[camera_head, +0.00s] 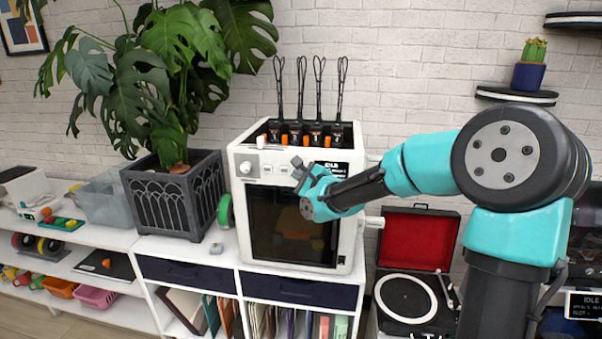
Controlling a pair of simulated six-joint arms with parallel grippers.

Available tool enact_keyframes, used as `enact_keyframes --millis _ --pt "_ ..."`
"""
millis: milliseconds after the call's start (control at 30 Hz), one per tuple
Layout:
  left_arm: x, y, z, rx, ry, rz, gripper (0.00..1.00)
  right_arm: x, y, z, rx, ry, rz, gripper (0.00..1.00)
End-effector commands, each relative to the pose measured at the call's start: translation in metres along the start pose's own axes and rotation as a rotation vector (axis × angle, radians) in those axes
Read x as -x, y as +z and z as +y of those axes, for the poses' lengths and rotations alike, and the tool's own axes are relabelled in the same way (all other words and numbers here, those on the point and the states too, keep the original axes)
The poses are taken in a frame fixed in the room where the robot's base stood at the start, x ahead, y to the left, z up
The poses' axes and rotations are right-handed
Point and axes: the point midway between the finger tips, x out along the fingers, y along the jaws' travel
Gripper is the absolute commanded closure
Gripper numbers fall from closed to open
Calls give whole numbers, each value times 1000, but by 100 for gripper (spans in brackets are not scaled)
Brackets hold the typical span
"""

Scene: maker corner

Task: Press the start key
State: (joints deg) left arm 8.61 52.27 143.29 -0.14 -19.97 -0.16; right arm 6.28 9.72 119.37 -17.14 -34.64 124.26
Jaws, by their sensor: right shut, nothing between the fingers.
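A white 3D printer (238,212) stands on the white cabinet, with a dark front window. Its top front panel carries a round knob (246,167), small light keys (267,169) and a dark display (340,169) reading "IDLE". Which key is the start key is too small to read. My right gripper (298,168) is shut and empty, its tips in front of the panel just left of the display. It covers part of the panel and the window's upper right. Whether it touches a key I cannot tell. My left gripper is not in view.
A large plant in a dark planter (178,199) stands left of the printer. A green spool (224,211) is at the printer's left side. An open record player (408,292) with a red-lined lid sits at right. A second "IDLE" display (584,306) shows at the right edge.

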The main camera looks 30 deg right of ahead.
Motion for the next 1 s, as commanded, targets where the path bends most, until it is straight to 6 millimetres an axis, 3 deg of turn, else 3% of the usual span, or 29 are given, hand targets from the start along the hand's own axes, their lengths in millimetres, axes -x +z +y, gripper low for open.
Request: enact_keyframes --millis 1000 --pt "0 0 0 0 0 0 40 -5 -4 -3 1 1 0 100"
